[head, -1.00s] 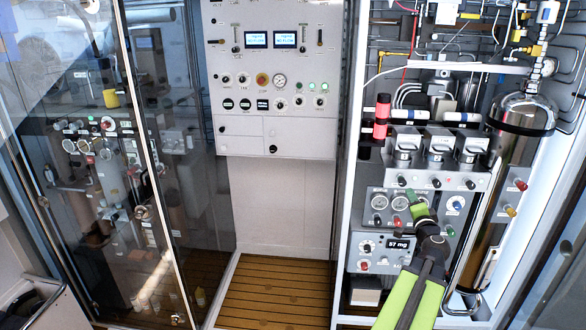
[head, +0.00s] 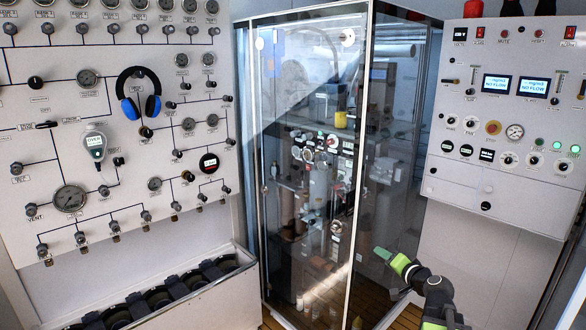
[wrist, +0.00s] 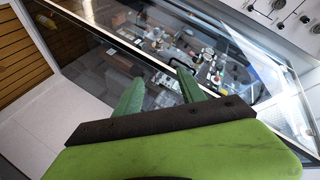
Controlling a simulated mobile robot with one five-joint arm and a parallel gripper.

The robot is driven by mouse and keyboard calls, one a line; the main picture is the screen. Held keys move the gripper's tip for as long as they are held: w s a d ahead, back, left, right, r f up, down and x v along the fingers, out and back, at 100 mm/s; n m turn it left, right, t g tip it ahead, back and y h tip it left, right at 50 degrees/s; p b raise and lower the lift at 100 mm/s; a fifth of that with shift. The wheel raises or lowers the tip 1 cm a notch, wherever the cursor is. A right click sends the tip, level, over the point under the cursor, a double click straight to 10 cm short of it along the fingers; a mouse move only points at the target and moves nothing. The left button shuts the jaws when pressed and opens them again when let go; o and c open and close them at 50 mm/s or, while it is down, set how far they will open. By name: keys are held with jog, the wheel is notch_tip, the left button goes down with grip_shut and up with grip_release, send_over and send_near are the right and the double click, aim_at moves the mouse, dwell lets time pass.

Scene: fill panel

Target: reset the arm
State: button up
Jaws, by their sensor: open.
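My gripper (head: 390,257) shows at the lower right of the head view, with green fingers and a dark wrist on my bent arm. It is in front of the glass cabinet's right pane. In the wrist view, its two green fingers (wrist: 158,92) are spread apart with nothing between them. The glass beyond them shows valves and gauges.
A tall glass cabinet (head: 352,130) stands in the middle. A valve panel (head: 100,190) with blue headphones (head: 139,95) is on the left, above a metal trough (head: 190,302). A control panel (head: 505,215) with two screens is on the right. Wooden slats (wrist: 18,60) show on the floor.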

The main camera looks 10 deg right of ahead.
jog(key=s+a+f+n+g+y, duration=0.1)
jog(key=s+a+f+n+g, duration=0.2)
jog(key=a, duration=0.7)
jog(key=s+a+f+n+g+y, duration=0.1)
jog(key=a+f+n+g, duration=0.3)
jog(key=a, duration=0.6)
jog(key=s+a+f+n+g+y, duration=0.15)
jog(key=a+f, duration=0.25)
jog(key=a, duration=0.6)
jog(key=s+d+f+g+h, duration=0.2)
jog(key=s+d+g, duration=0.1)
jog(key=s, duration=0.3)
jog(key=s+d+f+g+h, duration=0.3)
jog(key=s, duration=0.2)
jog(key=shift+s+d+f, duration=0.25)
jog(key=shift+s+f, duration=0.1)
jog(key=shift+s, duration=0.05)
